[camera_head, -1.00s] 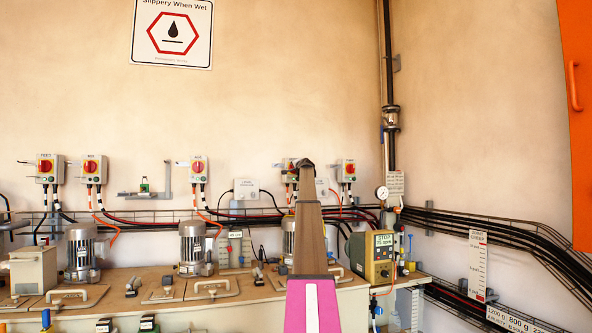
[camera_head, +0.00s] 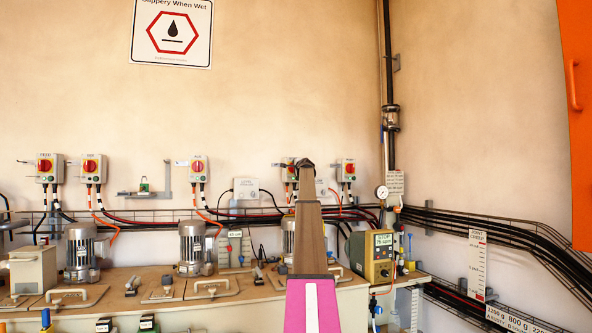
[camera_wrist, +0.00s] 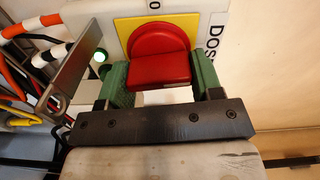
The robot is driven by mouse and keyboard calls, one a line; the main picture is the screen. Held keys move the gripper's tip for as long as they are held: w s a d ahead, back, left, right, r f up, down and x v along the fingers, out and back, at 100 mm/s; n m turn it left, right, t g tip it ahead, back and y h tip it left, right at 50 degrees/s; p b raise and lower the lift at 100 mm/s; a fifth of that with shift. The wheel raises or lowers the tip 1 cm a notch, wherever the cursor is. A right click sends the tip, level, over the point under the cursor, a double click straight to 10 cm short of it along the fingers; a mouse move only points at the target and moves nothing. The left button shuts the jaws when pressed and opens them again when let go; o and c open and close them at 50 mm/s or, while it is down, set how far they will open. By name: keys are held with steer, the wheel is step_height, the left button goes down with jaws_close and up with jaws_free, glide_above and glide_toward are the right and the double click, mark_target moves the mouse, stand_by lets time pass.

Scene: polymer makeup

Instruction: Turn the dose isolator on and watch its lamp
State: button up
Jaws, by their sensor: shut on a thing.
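A small round lamp (camera_wrist: 101,57) left of the knob glows greenish white. In the head view my gripper (camera_head: 307,164) is at the wall beside the isolator box (camera_head: 289,173), which my arm partly covers.
Similar isolators (camera_head: 348,170) hang along the wall, one close on the right. A grey metal plate (camera_wrist: 80,62) stands close left of my gripper in the wrist view. Below are cables, motors (camera_head: 192,246) and a dosing pump (camera_head: 372,258).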

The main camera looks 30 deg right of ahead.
steer(key=o, duration=0.9)
steer(key=shift+d, duration=0.1)
steer(key=shift+s, duration=0.1)
steer(key=v, duration=1)
steer(key=shift+s, duration=0.35)
steer(key=shift+c, duration=0.2)
